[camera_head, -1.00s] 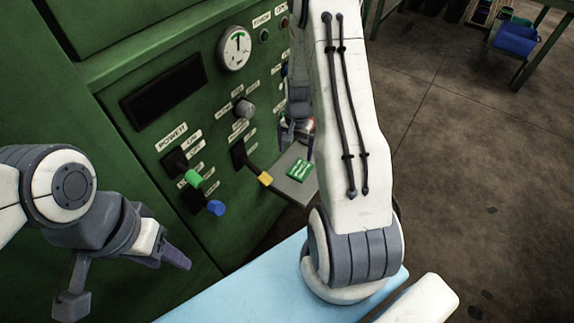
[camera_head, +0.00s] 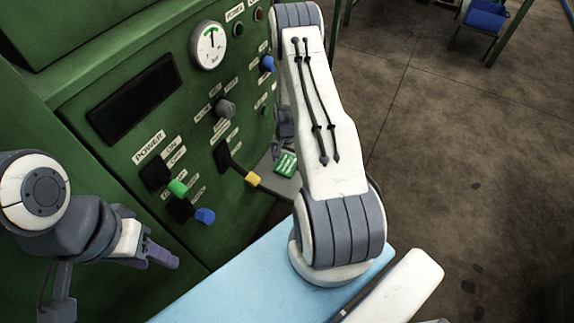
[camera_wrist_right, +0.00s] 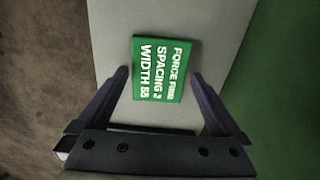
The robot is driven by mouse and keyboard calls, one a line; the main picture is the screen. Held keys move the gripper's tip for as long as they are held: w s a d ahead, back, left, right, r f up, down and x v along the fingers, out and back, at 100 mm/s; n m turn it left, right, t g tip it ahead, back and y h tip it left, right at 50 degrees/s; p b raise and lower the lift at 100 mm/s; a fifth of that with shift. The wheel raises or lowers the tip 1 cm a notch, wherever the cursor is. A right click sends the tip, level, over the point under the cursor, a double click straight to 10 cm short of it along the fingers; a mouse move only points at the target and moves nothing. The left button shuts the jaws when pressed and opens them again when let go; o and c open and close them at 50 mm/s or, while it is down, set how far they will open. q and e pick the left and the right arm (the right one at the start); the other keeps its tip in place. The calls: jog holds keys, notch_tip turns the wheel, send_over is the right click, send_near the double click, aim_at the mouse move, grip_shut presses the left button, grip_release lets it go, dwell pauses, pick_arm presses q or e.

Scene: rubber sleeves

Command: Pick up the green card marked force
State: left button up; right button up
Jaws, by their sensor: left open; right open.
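The green card (camera_head: 286,164) lies flat on a small grey shelf (camera_head: 272,184) that juts from the green machine. In the right wrist view the card (camera_wrist_right: 162,69) shows white print reading FORCE, SPACING and WIDTH, on the bare shelf (camera_wrist_right: 112,30). My right gripper (camera_wrist_right: 160,82) is open, with one finger on each side of the card's near part; I cannot tell how high it is above the shelf. In the head view my right arm hides most of that gripper. My left gripper (camera_head: 172,258) is at the lower left, in front of the machine, away from the card.
The green machine panel (camera_head: 100,75) carries a round gauge (camera_head: 208,46), a yellow-tipped lever (camera_head: 252,179), a green knob (camera_head: 178,188) and blue knobs (camera_head: 204,215). A light blue surface (camera_head: 225,285) lies below. A blue bin (camera_head: 487,15) stands far off on the right.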

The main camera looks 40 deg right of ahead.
jog(key=shift+f, duration=0.4)
jog(key=c, duration=1.1)
jog(key=shift+r, duration=0.1)
